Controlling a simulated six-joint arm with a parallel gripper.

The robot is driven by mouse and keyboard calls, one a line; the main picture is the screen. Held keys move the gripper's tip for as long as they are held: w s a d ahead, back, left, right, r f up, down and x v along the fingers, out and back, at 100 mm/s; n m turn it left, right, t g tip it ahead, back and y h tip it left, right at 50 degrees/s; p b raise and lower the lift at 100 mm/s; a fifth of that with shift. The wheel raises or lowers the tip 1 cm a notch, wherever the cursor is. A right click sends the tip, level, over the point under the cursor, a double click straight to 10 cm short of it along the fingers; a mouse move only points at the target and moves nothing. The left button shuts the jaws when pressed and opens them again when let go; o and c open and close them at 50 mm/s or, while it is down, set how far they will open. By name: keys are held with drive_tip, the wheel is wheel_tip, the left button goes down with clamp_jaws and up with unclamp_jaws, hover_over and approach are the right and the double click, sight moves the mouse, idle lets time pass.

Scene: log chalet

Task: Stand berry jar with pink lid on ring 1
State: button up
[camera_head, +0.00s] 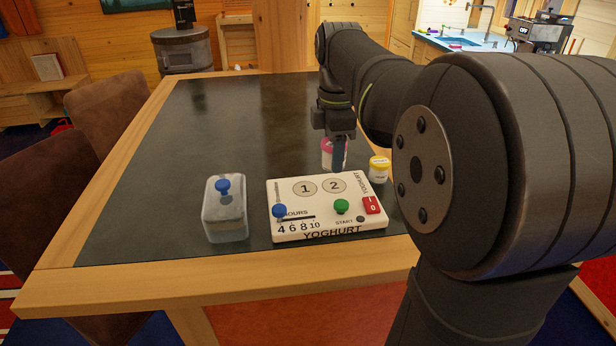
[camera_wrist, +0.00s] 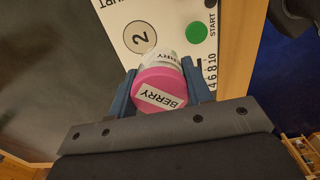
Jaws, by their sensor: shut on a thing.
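The berry jar (camera_wrist: 160,88) has a pink lid marked BERRY and a pale body. My gripper (camera_wrist: 163,92) is shut on it, with one finger on each side. In the head view the jar (camera_head: 334,152) hangs from my gripper (camera_head: 335,145) behind the yoghurt maker's far edge, partly hidden by a finger. The white yoghurt maker (camera_head: 290,205) lies on the table, with ring 1 (camera_head: 304,189) on the left and ring 2 (camera_head: 334,186) on the right. Both rings are bare. I cannot tell whether the jar touches the table.
A yellow-lidded jar (camera_head: 379,169) stands just right of the yoghurt maker. A clear container with a blue knob (camera_head: 225,210) stands to its left. The dark tabletop (camera_head: 235,120) behind is clear.

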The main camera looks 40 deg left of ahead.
hover_over(305, 189)
wheel_tip(305, 189, down, 4)
drive_tip(key=shift+r, duration=0.15)
drive_tip(key=shift+f, duration=2)
drive_tip(key=shift+f, duration=0.1)
drive_tip(key=o, duration=1.1)
drive_tip(key=shift+c, duration=0.2)
wheel_tip(305, 189, up, 12)
